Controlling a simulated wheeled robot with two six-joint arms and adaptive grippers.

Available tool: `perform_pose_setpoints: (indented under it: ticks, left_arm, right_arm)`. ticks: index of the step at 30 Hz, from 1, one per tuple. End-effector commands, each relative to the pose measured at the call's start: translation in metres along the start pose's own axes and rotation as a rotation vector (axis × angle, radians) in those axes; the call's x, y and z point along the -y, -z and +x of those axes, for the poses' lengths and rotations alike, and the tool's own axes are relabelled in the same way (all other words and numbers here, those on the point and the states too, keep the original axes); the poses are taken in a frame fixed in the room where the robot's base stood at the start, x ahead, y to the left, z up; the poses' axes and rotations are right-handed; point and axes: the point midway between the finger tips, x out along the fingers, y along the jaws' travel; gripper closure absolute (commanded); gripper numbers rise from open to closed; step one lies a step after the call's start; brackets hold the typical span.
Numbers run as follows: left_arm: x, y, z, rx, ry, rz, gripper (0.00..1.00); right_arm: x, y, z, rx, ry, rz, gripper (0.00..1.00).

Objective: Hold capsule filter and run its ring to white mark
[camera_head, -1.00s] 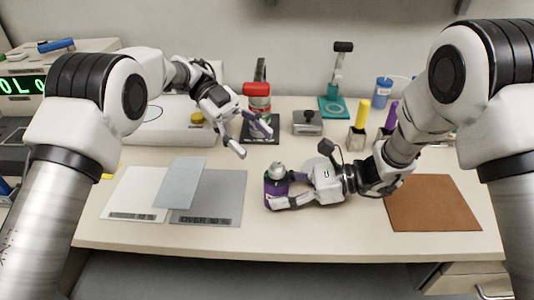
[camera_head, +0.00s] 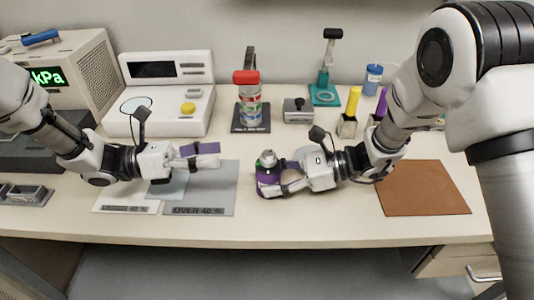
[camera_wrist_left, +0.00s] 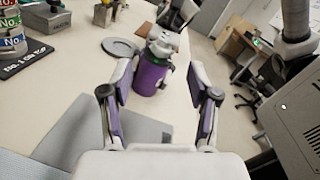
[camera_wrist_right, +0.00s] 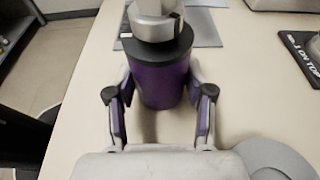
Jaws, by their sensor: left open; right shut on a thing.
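The capsule filter (camera_head: 263,175) stands upright on the table, with a purple body and a silver-grey top. My right gripper (camera_head: 268,188) is shut on its purple body from the right. The right wrist view shows the filter (camera_wrist_right: 160,82) between the fingers, with a dark ring (camera_wrist_right: 158,46) under the silver top. My left gripper (camera_head: 212,155) is open and empty, left of the filter and apart from it. In the left wrist view the filter (camera_wrist_left: 150,80) lies ahead between the spread fingers.
Grey mat (camera_head: 225,200) and white mat lie below my left gripper. A brown mat (camera_head: 425,190) lies right. Behind stand a red-topped stack of cans (camera_head: 248,105), a metal block (camera_head: 298,112), a teal stand (camera_head: 323,95) and a white scale (camera_head: 165,115). Table front is clear around the filter.

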Motion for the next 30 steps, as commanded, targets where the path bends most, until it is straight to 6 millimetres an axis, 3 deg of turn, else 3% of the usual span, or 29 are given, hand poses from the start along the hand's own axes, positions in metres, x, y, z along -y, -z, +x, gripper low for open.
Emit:
perform_pose_setpoints:
  ticks: [6, 11, 14, 24, 30]
  left_arm:
    - [0.017, 0.012, -0.007, 0.01, -0.09, 0.295, 0.4]
    - [0.019, 0.014, -0.001, 0.003, -0.101, 0.345, 0.4]
    - [0.018, 0.015, 0.011, 0.0, -0.098, 0.345, 0.4]
    - [0.011, 0.013, 0.084, 0.0, -0.096, 0.348, 0.4]
    - [0.008, 0.011, 0.11, 0.005, -0.098, 0.346, 0.4]
  right_arm:
    - [0.0, 0.001, 0.0, -0.001, 0.0, 0.001, 1.0]
    - [0.0, 0.001, 0.0, -0.001, 0.0, 0.001, 1.0]
    - [0.0, 0.0, 0.0, -0.001, -0.001, 0.001, 1.0]
    - [0.0, 0.001, 0.0, -0.001, 0.0, 0.001, 1.0]
    - [0.0, 0.001, 0.0, -0.001, 0.0, 0.001, 1.0]
